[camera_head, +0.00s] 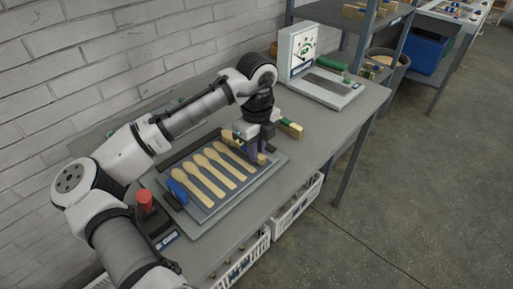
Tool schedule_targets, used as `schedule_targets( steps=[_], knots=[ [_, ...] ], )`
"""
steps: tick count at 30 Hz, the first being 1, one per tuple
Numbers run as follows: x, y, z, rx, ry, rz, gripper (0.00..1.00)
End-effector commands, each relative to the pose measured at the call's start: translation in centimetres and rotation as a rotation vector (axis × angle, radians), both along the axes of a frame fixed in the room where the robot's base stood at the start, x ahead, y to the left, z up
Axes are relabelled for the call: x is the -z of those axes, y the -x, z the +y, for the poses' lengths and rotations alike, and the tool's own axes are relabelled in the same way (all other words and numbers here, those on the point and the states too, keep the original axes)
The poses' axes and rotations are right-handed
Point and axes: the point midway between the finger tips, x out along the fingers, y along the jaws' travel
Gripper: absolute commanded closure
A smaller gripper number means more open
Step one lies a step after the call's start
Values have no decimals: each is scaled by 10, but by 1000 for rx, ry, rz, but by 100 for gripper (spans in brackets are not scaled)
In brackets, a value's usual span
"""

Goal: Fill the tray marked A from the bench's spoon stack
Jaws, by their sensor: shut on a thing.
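Several pale wooden spoons (209,180) lie side by side in a grey tray (220,212) on the bench, bowls toward the wall. No letter A can be read on the tray. My gripper (257,158) is low over the tray's right end, shut on what looks like a wooden spoon (262,159). The fingers and wrist hide most of that spoon, and I cannot tell whether it touches the tray. A small bundle of wooden pieces with a green part (291,128) lies on the bench just beyond my gripper, partly hidden; it may be the spoon stack.
A red button (145,201) on a dark box and a blue piece (178,191) are at the tray's left. A machine with a dial (299,52) stands at the bench's far end. White crates (296,207) are under the bench. The bench's right side (335,118) is clear.

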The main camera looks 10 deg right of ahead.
Motion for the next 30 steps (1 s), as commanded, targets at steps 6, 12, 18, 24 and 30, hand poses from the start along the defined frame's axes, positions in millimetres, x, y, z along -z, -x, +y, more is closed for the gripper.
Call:
schedule_targets(
  steps=[6,12,18,24,30],
  knots=[
    [-4,0,0,0,0,0,100],
    [-20,0,0,0,2,0,100],
    [-36,0,0,0,1,-1,100],
    [-50,0,0,0,1,-1,100],
    [-50,0,0,0,0,0,100]
  ],
)
